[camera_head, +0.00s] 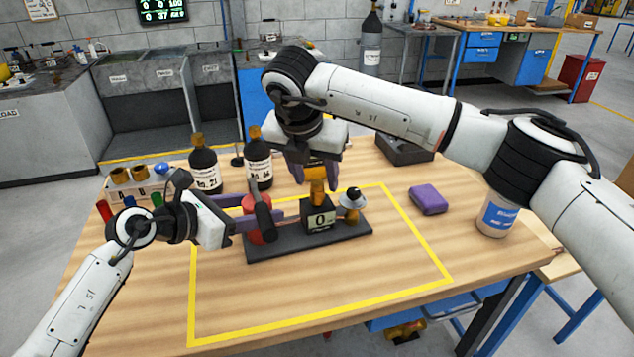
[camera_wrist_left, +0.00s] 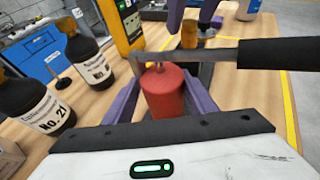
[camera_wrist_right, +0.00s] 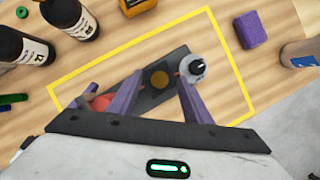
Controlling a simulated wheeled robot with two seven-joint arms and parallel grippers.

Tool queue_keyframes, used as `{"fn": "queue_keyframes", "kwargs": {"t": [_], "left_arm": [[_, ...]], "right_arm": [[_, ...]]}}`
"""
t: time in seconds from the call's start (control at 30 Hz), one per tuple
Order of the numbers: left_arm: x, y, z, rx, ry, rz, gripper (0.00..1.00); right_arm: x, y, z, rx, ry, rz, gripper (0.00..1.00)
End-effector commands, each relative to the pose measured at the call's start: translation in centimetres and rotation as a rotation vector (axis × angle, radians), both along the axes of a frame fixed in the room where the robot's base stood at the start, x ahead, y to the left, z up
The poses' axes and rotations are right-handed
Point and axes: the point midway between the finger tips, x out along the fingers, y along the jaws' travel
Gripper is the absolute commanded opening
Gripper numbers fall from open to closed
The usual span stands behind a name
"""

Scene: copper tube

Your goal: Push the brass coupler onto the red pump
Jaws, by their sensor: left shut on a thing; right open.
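The red pump (camera_head: 257,228) stands at the left end of a dark base (camera_head: 352,230). It also shows in the left wrist view (camera_wrist_left: 163,95), with a grey lever (camera_wrist_left: 205,57) and black grip across its top. My left gripper (camera_head: 250,213) is shut on the pump, a purple finger on each side. A brass cylinder (camera_head: 318,195), apparently the coupler, sits on a black block marked 0 (camera_head: 320,217), right of the pump. My right gripper (camera_wrist_right: 158,85) is open above the block, its fingers either side of the brass top (camera_wrist_right: 159,78). I cannot tell whether they touch it.
A white knobbed fitting (camera_head: 352,202) stands at the base's right end. Two dark bottles (camera_head: 204,167) and a rack (camera_head: 135,187) stand at the back left. A purple block (camera_head: 428,199) lies right. The table front inside the yellow outline (camera_head: 320,302) is clear.

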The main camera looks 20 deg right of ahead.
Motion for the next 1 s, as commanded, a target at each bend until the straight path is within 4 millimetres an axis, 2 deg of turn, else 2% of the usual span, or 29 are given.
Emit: {"fn": "queue_keyframes", "kwargs": {"t": [0.03,0.2,0.4,0.57,0.83,0.87,0.97,1.0], "left_arm": [[-0.2,-0.2,-0.2,0.002,0.003,-0.007,0.11],[-0.2,-0.2,-0.2,0.002,0.003,-0.007,0.11],[-0.2,-0.2,-0.2,0.002,0.003,-0.006,0.11],[-0.2,-0.2,-0.2,0.002,0.003,-0.006,0.11],[-0.2,-0.2,-0.2,0.002,0.002,-0.006,0.11],[-0.2,-0.2,-0.2,0.002,0.002,-0.006,0.56],[-0.2,-0.1,-0.1,0.001,0.002,-0.004,0.73],[-0.1,-0.1,-0.1,0.001,0.002,-0.004,0.73]], "right_arm": [[-0.3,0.3,1.2,0.001,-0.005,0.002,0.45],[-1.5,1.2,4.6,0.001,-0.004,0.0,0.45],[-2.5,1.9,7.3,0.0,-0.002,0.0,0.45],[-2.9,2.1,8.2,-0.001,0.001,0.0,0.45],[-2.9,2.1,8.2,-0.001,0.001,0.0,0.45],[-2.9,2.1,8.2,-0.001,0.001,0.0,0.45],[-2.9,2.1,8.2,-0.001,0.001,0.0,0.45],[-2.9,2.1,8.2,-0.001,0.001,0.0,0.45]]}}
